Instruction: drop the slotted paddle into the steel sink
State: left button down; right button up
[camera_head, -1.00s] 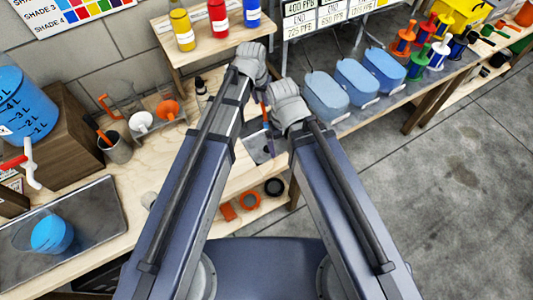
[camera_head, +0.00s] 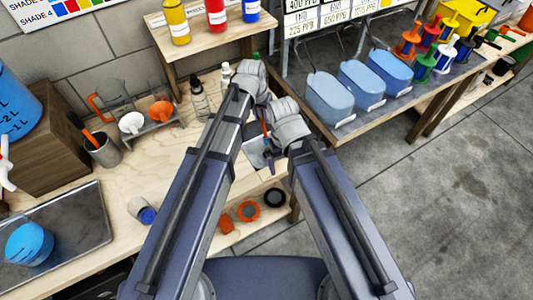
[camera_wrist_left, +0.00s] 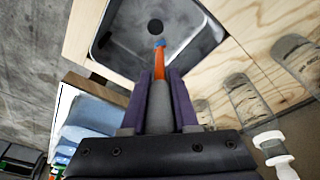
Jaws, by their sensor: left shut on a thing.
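My left gripper (camera_wrist_left: 162,76) is shut on the slotted paddle (camera_wrist_left: 160,62), end-on in the left wrist view. It shows a grey part between the fingers, an orange stretch and a blue tip; its slots are not visible. The steel sink (camera_wrist_left: 185,55), with a dark round drain, lies beyond the tip; contact cannot be told. In the head view the sink (camera_head: 256,158) shows partly between my arms, with the thin paddle (camera_head: 265,128) above it below my left wrist. My right arm's wrist is beside my left one; its fingers are hidden.
Dropper bottles (camera_head: 200,100) stand on the wooden bench behind my left arm. Pale blue bins (camera_head: 330,98) stand right of my wrists. A grey cup (camera_head: 103,150), a funnel rack (camera_head: 155,122) and a metal tray (camera_head: 85,225) are on the left. Grey floor is clear at right.

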aim_at(259, 114)
pick_arm(q)
notch_tip(259, 114, down, 3)
jog(key=shift+r+b, duration=0.2)
jog(key=shift+b, duration=0.6)
pick_arm(e)
notch_tip(259, 114, down, 2)
jog(key=shift+f, duration=0.25)
pick_arm(q)
jog(key=c, duration=0.6)
grip_release()
jog(key=shift+r, duration=0.15)
pick_arm(e)
jog(key=shift+r, duration=0.1)
pick_arm(q)
jog(key=r+p, duration=0.2)
jog(key=s+r+p, duration=0.1)
jog(key=r+p, duration=0.4)
jog(key=shift+s+a+r+p, duration=0.15)
jog(key=shift+a+r+p, duration=0.15)
jog(key=shift+a+p, duration=0.1)
pick_arm(e)
notch_tip(259, 114, up, 8)
jog(key=shift+f, duration=0.25)
pick_arm(q)
jog(key=shift+f, duration=0.1)
